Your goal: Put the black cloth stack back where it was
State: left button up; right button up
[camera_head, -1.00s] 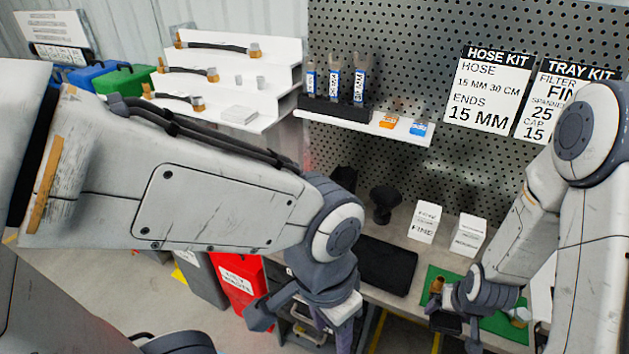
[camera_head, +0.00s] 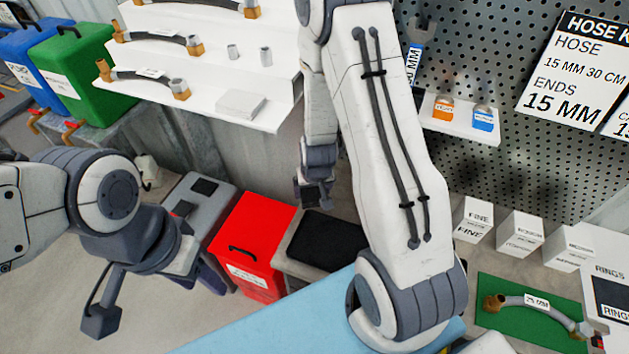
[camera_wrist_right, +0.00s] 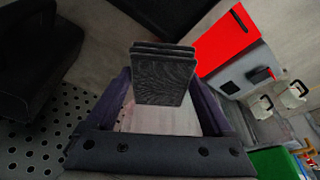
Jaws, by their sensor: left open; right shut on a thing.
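The black cloth stack (camera_wrist_right: 163,75) shows in the right wrist view as several dark, ribbed layers standing upright between my right fingers. My right gripper (camera_wrist_right: 166,100) is shut on it. In the head view my right gripper (camera_head: 314,195) hangs at the end of the raised right arm, above and behind the bench's left end; the stack is hard to make out there. A flat black pad (camera_head: 320,240) lies on that end of the bench, partly behind my right arm. My left gripper (camera_head: 155,295) is open and empty at lower left, over the floor.
A light blue surface (camera_head: 270,330) lies in front. White boxes (camera_head: 520,233) and a green mat (camera_head: 510,318) with a hose are at right. A stepped white shelf (camera_head: 215,85) is above.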

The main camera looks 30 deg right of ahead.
pick_arm(q)
notch_tip(320, 180, up, 6)
jog(key=p, duration=0.4)
jog(key=shift+f, duration=0.15)
pick_arm(e)
jog(key=w+d+r+m+g+h, duration=0.1)
jog(key=w+d+r+m, duration=0.2)
jog(key=d+m, duration=0.3)
jog(key=shift+d+m+h, duration=0.3)
jog(key=shift+d, duration=0.9)
pick_arm(q)
jog(key=shift+s, duration=0.1)
pick_arm(e)
jog(key=b, duration=0.4)
send_over(334, 190)
jog(key=f, duration=0.3)
jog(key=s+f, duration=0.1)
jog(key=f, duration=0.1)
jog(key=shift+a, duration=0.4)
notch_tip(334, 190, down, 4)
jog(key=shift+b, duration=0.8)
pick_arm(q)
notch_tip(334, 190, down, 6)
jog(key=shift+r, duration=0.1)
pick_arm(e)
jog(key=shift+f, duration=0.2)
jog(key=shift+f, duration=0.15)
